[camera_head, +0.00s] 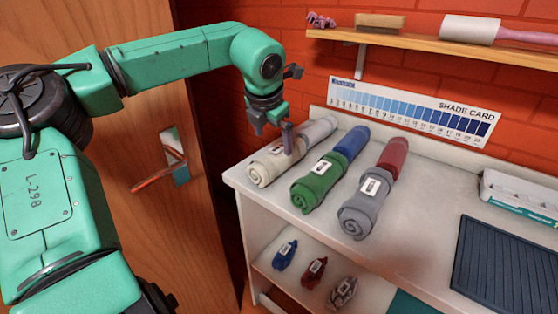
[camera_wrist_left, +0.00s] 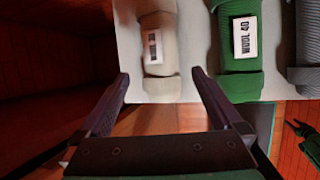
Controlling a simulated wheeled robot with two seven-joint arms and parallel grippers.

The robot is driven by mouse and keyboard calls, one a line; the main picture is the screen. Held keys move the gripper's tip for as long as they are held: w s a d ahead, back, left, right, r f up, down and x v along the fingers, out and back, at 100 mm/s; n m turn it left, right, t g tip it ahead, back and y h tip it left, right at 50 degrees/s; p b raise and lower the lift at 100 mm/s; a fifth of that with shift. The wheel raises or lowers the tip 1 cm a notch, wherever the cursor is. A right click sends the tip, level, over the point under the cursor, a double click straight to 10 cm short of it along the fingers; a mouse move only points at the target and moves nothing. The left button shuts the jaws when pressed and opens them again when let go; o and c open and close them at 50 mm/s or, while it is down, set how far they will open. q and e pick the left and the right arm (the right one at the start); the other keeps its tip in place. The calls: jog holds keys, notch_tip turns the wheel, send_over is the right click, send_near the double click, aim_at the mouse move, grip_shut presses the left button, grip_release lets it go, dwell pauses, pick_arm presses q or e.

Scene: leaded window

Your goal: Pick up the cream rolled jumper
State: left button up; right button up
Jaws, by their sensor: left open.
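The cream rolled jumper (camera_head: 265,171) lies at the left front end of the white shelf top, with a white label around its middle. It also shows in the left wrist view (camera_wrist_left: 160,62), top centre, its near end facing me. My left gripper (camera_head: 273,138) is open and empty, just above the cream roll in the head view. In the left wrist view, the two fingers (camera_wrist_left: 160,76) are spread wider than the roll, with its near end ahead between them. I cannot tell the exact height gap.
A green roll (camera_head: 312,192) lies close right of the cream one, then a grey roll (camera_head: 361,213). Pale, blue (camera_head: 352,141) and dark red (camera_head: 393,156) rolls lie behind. A wall shelf (camera_head: 430,43) hangs above. A dark ribbed mat (camera_head: 505,268) is at right.

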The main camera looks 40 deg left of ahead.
aim_at(276, 152)
pick_arm(q)
jog(key=p+x, duration=0.1)
jog(key=x, duration=0.8)
jog(key=shift+p, duration=0.3)
jog(key=shift+w+a+f, duration=0.15)
jog(key=shift+w+f, duration=0.1)
jog(key=shift+f, duration=0.1)
jog(key=shift+r, duration=0.1)
jog(key=c, duration=1.3)
jog(key=shift+c, duration=0.2)
